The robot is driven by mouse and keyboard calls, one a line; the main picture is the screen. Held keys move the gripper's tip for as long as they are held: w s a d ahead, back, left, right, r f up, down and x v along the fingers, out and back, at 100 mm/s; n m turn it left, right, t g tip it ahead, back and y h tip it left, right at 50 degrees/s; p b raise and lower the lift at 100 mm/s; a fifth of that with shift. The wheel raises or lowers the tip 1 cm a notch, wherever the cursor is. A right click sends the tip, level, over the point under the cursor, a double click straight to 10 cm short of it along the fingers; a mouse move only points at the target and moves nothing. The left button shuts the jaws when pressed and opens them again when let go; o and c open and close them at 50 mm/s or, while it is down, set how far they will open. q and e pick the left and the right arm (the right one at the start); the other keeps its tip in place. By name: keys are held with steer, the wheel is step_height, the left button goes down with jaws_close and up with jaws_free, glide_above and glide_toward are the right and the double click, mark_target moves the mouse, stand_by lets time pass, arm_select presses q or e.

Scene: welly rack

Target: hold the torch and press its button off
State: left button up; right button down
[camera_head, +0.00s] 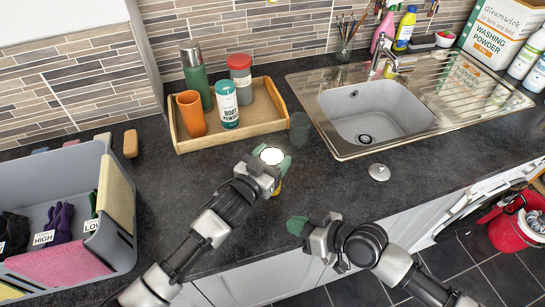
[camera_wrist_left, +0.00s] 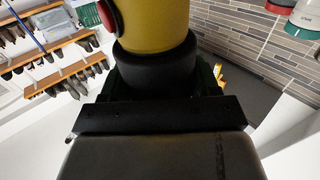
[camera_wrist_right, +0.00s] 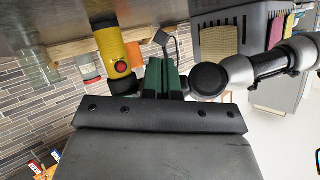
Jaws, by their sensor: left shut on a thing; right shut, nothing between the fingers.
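The torch (camera_head: 278,187) has a yellow body and a lens that shows bright white, facing up in the head view. My left gripper (camera_head: 271,170) is shut on it above the worktop's front edge. The left wrist view shows the torch's yellow body (camera_wrist_left: 155,22), black collar and, at its left side, the red button (camera_wrist_left: 107,15). In the right wrist view the red button (camera_wrist_right: 121,67) faces my right gripper's side. My right gripper (camera_head: 298,225) is shut and empty, lower and to the right of the torch. Its green fingertips (camera_wrist_right: 163,76) are apart from the torch.
A wooden tray (camera_head: 224,140) with a green flask, an orange cup and other containers stands behind the torch. A sink (camera_head: 375,112) is to the right, with a metal plug (camera_head: 379,172) in front. A grey crate (camera_head: 125,225) is at left.

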steer(key=shift+w+d+f+n, duration=0.2)
steer(key=shift+d+n, duration=0.15)
steer(key=shift+n, duration=0.15)
steer(key=shift+w+a, duration=0.55)
steer(key=shift+w, duration=0.75)
steer(key=shift+w+a, duration=0.55)
steer(key=shift+w, duration=0.75)
steer(key=shift+w+a, duration=0.55)
steer(key=shift+w, duration=0.75)
steer(key=shift+w, duration=0.15)
steer(key=shift+w+a, duration=0.15)
steer(key=shift+w, duration=0.1)
steer(key=shift+w+a, duration=0.1)
steer(key=shift+w, duration=0.1)
steer(key=shift+s+d, duration=0.25)
steer(key=shift+s, duration=0.4)
steer(key=shift+s+d, duration=0.4)
steer(key=shift+s, duration=0.5)
steer(key=shift+s+d, duration=0.35)
steer(key=shift+s, duration=0.6)
steer(key=shift+s+d, duration=0.4)
steer(key=shift+s, duration=0.5)
